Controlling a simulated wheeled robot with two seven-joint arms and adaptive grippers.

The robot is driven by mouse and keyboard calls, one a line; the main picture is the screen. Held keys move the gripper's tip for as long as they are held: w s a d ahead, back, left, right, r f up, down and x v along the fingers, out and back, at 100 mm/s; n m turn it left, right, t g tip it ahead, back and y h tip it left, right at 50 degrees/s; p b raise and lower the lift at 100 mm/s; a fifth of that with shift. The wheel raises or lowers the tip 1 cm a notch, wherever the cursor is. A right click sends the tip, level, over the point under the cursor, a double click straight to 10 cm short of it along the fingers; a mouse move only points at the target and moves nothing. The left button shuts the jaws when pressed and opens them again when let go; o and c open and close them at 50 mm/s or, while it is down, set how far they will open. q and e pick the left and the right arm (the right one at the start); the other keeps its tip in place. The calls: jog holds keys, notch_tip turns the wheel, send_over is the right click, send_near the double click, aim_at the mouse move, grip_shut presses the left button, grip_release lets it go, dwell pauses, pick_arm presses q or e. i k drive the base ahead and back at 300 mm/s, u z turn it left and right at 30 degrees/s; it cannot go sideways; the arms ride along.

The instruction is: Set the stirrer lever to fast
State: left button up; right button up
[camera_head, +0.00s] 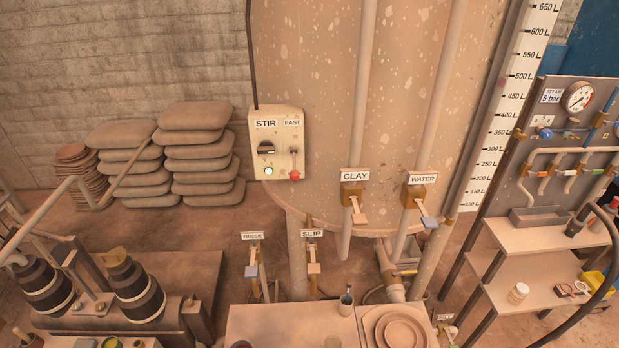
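The stirrer box (278,142) is a cream panel on the left side of the big speckled tank, with labels reading STIR and FAST. Under FAST is the stirrer lever (294,170), a small grey lever with a red tip. Its red tip hangs down at the panel's lower edge, away from the FAST label at the top. Neither of my grippers shows in the head view.
The tank (330,80) stands behind the box. CLAY (354,190) and WATER (422,192) valves are at its right, RINSE (252,258) and SLIP (312,256) valves below. Stacked sacks (205,155) lie left. A table (285,325) stands in front. Space before the box looks clear.

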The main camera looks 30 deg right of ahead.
aim_at(294, 175)
jog(key=z, duration=0.8)
jog(key=k, duration=0.25)
jog(key=z, duration=0.15)
